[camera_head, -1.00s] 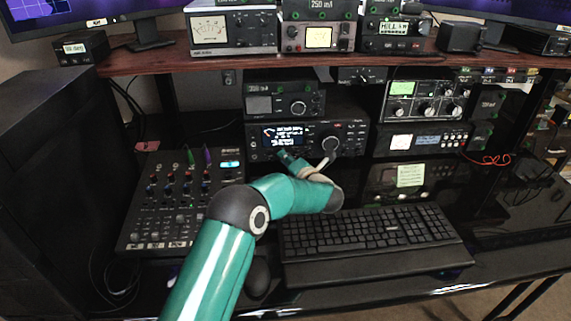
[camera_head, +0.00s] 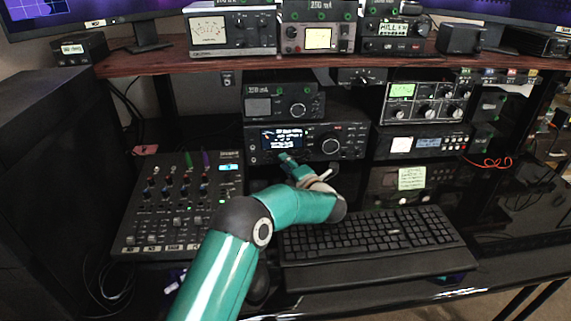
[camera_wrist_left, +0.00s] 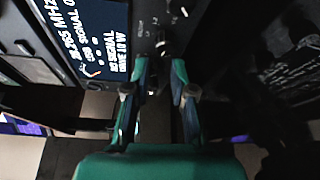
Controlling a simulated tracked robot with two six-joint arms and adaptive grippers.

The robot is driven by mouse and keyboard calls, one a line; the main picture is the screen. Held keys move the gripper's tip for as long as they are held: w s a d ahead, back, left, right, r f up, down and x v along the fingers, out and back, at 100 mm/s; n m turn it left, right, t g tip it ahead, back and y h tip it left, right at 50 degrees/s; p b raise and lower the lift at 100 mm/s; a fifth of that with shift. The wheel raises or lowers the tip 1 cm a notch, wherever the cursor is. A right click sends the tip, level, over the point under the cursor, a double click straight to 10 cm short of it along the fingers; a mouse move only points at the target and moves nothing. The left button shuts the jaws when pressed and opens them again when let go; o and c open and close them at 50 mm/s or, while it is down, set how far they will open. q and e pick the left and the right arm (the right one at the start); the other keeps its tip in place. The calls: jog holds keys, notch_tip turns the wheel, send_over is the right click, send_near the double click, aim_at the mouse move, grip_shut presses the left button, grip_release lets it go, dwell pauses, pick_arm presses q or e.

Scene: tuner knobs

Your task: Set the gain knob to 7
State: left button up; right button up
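A black radio (camera_head: 357,141) with a lit screen (camera_head: 283,138) and a large round dial (camera_head: 331,145) stands at the middle of the desk, under a smaller unit. My left gripper (camera_head: 289,159) is low in front of this radio, below the screen. In the left wrist view the two teal fingers (camera_wrist_left: 162,70) are apart with nothing held between them. Small knobs (camera_wrist_left: 161,46) of the panel show just beyond the fingertips, beside the screen (camera_wrist_left: 90,35). I cannot read which one is the gain knob, nor see contact. My right gripper is not in view.
More radio units (camera_head: 427,103) stand at the right. A brown shelf (camera_head: 150,63) with meters is above.

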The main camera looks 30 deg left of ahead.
pick_arm(q)
jog(key=shift+o, duration=1.2)
jog(key=shift+d+f, duration=0.1)
jog(key=shift+f, duration=0.05)
jog(key=v, duration=1.2)
